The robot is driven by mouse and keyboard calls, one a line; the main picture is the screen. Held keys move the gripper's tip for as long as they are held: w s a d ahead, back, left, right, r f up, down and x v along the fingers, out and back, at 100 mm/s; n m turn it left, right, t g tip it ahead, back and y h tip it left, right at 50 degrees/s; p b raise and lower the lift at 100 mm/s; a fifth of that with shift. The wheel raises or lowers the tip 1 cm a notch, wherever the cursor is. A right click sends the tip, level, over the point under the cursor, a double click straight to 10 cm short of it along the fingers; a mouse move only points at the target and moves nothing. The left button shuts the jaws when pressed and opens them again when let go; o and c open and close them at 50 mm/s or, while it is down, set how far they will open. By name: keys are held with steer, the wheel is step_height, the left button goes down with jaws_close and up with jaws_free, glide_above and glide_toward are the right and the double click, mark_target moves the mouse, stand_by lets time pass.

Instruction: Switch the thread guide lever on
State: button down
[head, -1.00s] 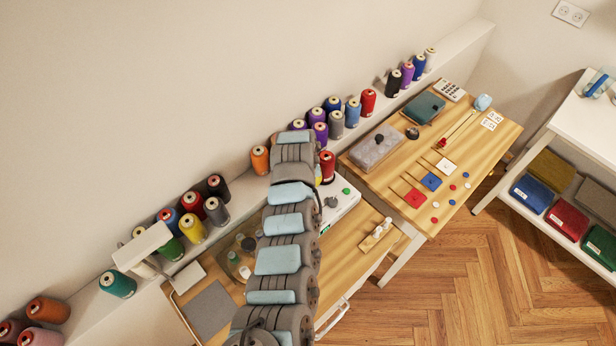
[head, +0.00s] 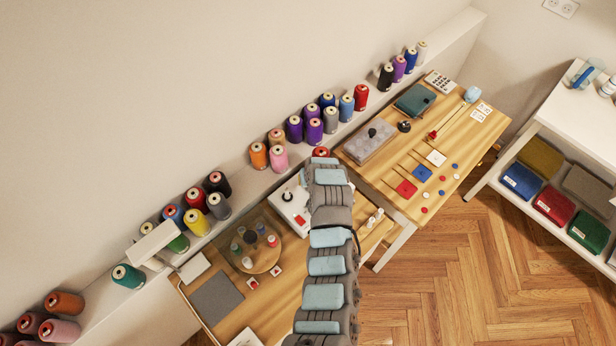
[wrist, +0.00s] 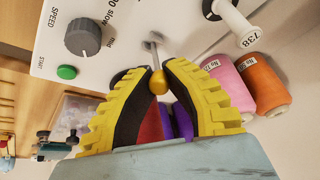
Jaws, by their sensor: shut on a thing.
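The thread guide lever (wrist: 157,62) is a thin metal stem with a brass ball end, on the white machine panel (wrist: 118,22) in the wrist view. My gripper (wrist: 152,74) has yellow fingers with dark pads, and its tips are closed around the ball end. The ball shows between the tips, and the stem runs from it up to the panel. In the head view the white machine (head: 287,207) is partly behind my arm, which hides the lever and gripper there.
A grey speed knob (wrist: 82,38) and a green start button (wrist: 67,72) sit left of the lever. A white spool (wrist: 236,22) and pink (wrist: 236,76) and orange (wrist: 264,88) thread cones stand to the right. A round tray (head: 262,263) with small bottles lies left of my arm.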

steer(key=shift+s+d+f+t+y+b, duration=0.3)
steer(key=shift+s+d+t+y+b, duration=0.2)
steer(key=shift+t+y+b, duration=0.4)
steer(key=shift+s+d+t+y+b, duration=0.2)
steer(key=shift+t+y+b, duration=0.3)
steer(key=shift+b, duration=0.7)
steer(key=shift+r+t+b, duration=0.1)
steer(key=shift+t+b, duration=0.2)
steer(key=c, duration=1)
jaws_free()
steer(key=shift+s, duration=0.1)
steer(key=shift+v, duration=6)
